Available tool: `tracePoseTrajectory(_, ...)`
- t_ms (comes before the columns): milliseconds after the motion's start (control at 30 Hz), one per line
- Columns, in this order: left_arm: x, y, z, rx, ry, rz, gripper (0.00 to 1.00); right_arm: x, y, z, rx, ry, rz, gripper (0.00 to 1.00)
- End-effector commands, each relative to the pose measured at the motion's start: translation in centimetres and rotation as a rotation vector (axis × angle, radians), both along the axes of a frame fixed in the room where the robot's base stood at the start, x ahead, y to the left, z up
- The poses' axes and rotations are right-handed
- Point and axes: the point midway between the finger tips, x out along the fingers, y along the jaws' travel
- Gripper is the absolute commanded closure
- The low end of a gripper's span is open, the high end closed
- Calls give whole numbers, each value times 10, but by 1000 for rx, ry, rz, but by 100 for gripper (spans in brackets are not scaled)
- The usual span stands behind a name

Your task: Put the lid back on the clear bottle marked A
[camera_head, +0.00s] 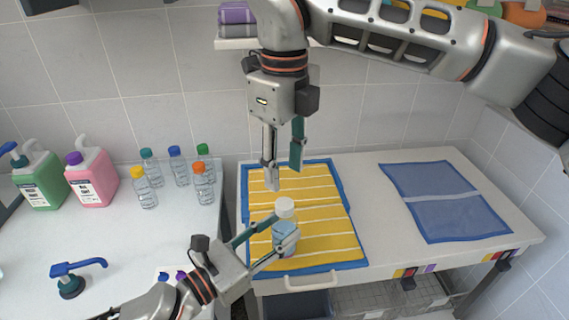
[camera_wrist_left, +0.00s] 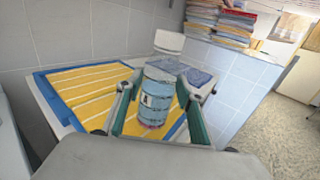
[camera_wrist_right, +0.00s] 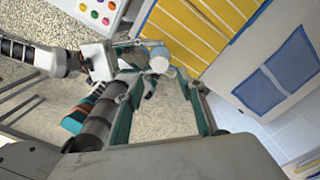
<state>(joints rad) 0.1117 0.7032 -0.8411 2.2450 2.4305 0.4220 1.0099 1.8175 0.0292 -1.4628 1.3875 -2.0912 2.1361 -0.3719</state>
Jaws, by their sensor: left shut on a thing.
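A clear bottle with blue contents (camera_head: 284,238) stands upright over the yellow-striped mat. My left gripper (camera_head: 285,229) is shut on the bottle's body from the front left. My right gripper (camera_head: 283,178) is open and empty, just above the lid, fingers pointing down. The right wrist view shows the lid (camera_wrist_right: 158,64) between its spread fingers.
The yellow-striped mat with blue edge (camera_head: 318,215) lies on the white counter. A folded blue towel (camera_head: 445,200) lies to the right with bare counter around it. Several capped bottles (camera_head: 180,172), a pink jug (camera_head: 92,178) and a green jug (camera_head: 40,180) stand at left.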

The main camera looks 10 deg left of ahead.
Motion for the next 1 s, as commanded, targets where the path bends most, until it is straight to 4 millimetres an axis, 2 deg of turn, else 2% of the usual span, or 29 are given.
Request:
tracePoseTrajectory(167, 0, 0, 0, 0, 0, 0, 100, 0, 0, -16, 0, 4, 2, 61)
tracePoseTrajectory(400, 0, 0, 0, 0, 0, 0, 100, -1, 0, -52, 0, 4, 1, 61)
tracePoseTrajectory(600, 0, 0, 0, 0, 0, 0, 100, 0, 0, -73, 0, 2, 0, 61)
tracePoseTrajectory(1000, 0, 0, 0, 0, 0, 0, 100, 0, 0, -79, 0, 0, -1, 61)
